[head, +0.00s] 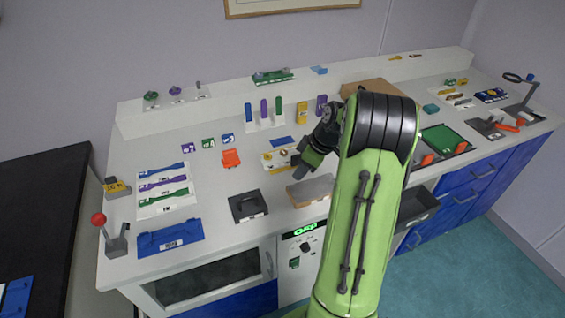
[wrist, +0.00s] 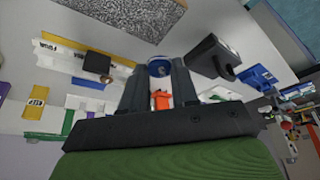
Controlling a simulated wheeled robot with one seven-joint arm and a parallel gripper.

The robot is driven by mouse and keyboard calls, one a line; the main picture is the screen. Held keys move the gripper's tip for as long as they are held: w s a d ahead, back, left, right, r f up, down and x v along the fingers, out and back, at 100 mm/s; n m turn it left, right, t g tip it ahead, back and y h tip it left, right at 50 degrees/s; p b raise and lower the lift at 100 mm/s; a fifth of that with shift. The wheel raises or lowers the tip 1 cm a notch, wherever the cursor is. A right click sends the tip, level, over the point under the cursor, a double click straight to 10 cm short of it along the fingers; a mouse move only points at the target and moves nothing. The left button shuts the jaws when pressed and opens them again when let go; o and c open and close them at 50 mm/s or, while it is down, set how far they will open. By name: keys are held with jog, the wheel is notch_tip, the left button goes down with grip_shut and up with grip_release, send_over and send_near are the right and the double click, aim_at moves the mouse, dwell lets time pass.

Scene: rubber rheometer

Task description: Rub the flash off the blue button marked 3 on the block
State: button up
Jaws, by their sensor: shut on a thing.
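My gripper (wrist: 158,72) is shut on a blue button (wrist: 159,68), a small round piece held between the two dark fingertips. Its marking is too small to read. In the head view my gripper (head: 299,170) is low over the bench, just behind the block, and the button cannot be made out there. The block (head: 313,191) is a flat slab with a tan-grey top near the bench's front edge. In the wrist view the block (wrist: 125,14) shows a rough speckled grey face, apart from the button.
A dark box (head: 248,206) stands left of the block; it also shows in the wrist view (wrist: 208,58). A yellow-and-white plate (head: 279,160) lies behind my gripper. An orange piece (head: 231,158) lies to the left. My arm hides part of the bench.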

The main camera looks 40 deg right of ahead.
aim_at(298, 192)
jog(key=shift+s+a, duration=0.1)
jog(key=shift+s, duration=0.15)
jog(key=shift+f+b, duration=0.55)
jog(key=shift+f, duration=0.05)
notch_tip(298, 192, down, 5)
jog(key=b, duration=0.4)
jog(key=shift+f+b, duration=0.55)
dwell(1.2)
